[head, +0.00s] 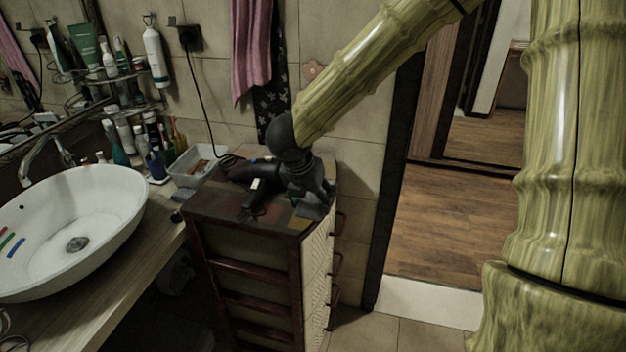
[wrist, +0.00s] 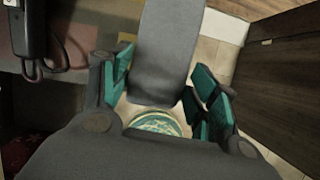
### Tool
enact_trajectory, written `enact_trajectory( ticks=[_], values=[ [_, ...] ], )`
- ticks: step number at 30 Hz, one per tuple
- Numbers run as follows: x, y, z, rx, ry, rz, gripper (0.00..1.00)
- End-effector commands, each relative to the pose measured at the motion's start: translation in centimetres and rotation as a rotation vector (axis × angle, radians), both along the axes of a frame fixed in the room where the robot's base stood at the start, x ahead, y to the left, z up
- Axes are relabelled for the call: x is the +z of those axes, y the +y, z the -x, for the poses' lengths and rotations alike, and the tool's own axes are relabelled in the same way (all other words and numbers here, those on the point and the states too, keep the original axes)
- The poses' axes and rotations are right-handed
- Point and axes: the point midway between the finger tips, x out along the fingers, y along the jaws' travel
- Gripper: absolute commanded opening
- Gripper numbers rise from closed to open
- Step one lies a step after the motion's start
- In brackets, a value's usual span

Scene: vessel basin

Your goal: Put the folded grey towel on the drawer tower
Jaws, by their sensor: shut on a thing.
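The drawer tower (head: 254,223) stands beside the sink counter, with a dark patterned top and handles on its right side. My gripper (head: 318,198) is over the right front part of its top. In the wrist view my gripper (wrist: 160,95) is shut on the folded grey towel (wrist: 167,45), which sticks out beyond the fingers. In the head view the towel (head: 313,209) shows only as a small grey piece at the tower's right edge. Part of the towel appears to reach past that edge, over the floor. I cannot tell whether it touches the top.
A black hair dryer (head: 262,187) with a cord lies on the tower top, left of my gripper; it also shows in the wrist view (wrist: 29,30). A plastic bin (head: 193,165) and bottles stand behind. The white basin (head: 75,222) is at left, a doorway at right.

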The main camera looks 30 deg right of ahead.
Motion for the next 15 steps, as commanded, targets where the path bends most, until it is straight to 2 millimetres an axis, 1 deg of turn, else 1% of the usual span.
enact_trajectory(
  ticks=[1, 6, 12, 15],
  values=[
    [0.1, -0.6, -1.0, -0.001, 0.003, 0.000, 0.29],
    [-0.3, -2.7, -3.9, -0.001, 0.003, -0.001, 0.29],
    [-0.6, -5.2, -7.0, -0.004, 0.004, -0.001, 0.29],
    [-0.8, -6.1, -8.2, -0.004, 0.002, -0.001, 0.29]
  ],
)
